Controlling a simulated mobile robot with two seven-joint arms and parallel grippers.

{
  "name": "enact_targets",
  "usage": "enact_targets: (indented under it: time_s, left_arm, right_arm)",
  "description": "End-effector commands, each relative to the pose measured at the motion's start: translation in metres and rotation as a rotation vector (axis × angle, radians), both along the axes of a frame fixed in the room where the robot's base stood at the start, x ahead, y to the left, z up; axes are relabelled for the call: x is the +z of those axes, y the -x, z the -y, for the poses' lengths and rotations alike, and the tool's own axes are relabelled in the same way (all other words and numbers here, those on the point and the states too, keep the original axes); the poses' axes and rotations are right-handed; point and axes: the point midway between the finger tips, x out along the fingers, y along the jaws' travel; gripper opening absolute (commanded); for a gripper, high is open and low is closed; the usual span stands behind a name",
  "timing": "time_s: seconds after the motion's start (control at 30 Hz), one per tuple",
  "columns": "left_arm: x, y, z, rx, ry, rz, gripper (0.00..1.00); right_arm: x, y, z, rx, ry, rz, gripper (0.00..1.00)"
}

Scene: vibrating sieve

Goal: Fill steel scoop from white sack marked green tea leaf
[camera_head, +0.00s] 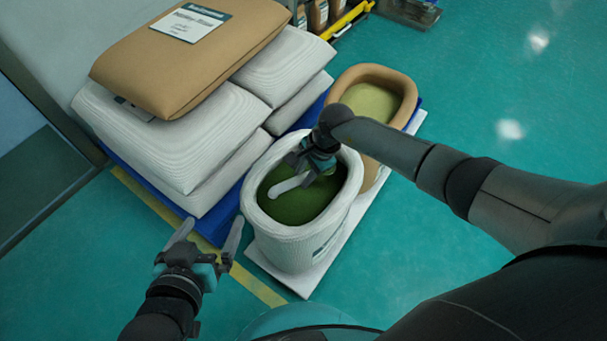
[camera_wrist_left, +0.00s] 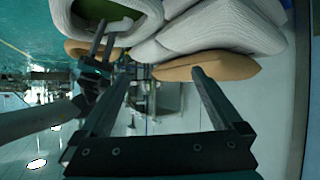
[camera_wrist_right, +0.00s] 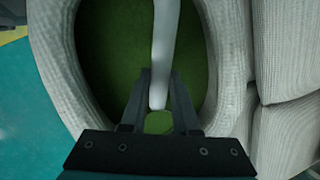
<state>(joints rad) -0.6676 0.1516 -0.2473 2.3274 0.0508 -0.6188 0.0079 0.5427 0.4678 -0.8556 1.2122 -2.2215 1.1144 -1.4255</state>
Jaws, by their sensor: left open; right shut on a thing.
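The open white sack (camera_head: 285,248) stands upright with dark green leaf inside; its label is only partly visible and too small to read. My right gripper (camera_head: 308,172) is over the sack's mouth, shut on the pale steel scoop (camera_head: 288,186). In the right wrist view the scoop (camera_wrist_right: 164,45) shows as a long pale bar between the fingers (camera_wrist_right: 161,78), over the green leaf. I cannot make out its bowl or any leaf in it. My left gripper (camera_head: 211,228) is open and empty, left of the sack and apart from it.
A brown open sack (camera_head: 408,88) with paler green contents stands behind the white one. Closed white sacks (camera_head: 150,135) topped by a brown sack (camera_head: 165,75) are stacked on a blue pallet (camera_head: 222,222) at left. The floor at right is clear.

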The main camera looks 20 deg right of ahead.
Motion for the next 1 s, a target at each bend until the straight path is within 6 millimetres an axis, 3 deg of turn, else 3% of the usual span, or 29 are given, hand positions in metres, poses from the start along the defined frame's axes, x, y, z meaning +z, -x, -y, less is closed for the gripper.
enact_targets:
  time_s: [0.9, 1.0]
  left_arm:
    - [0.002, 0.041, -0.061, 0.069, -0.215, -0.447, 1.0]
    - [-0.006, 0.044, -0.064, 0.073, -0.228, -0.488, 1.0]
  right_arm:
    - [0.036, 0.0, 0.0, 0.0, 0.0, 0.001, 0.0]
    - [0.044, -0.001, 0.0, 0.001, 0.001, 0.001, 0.0]
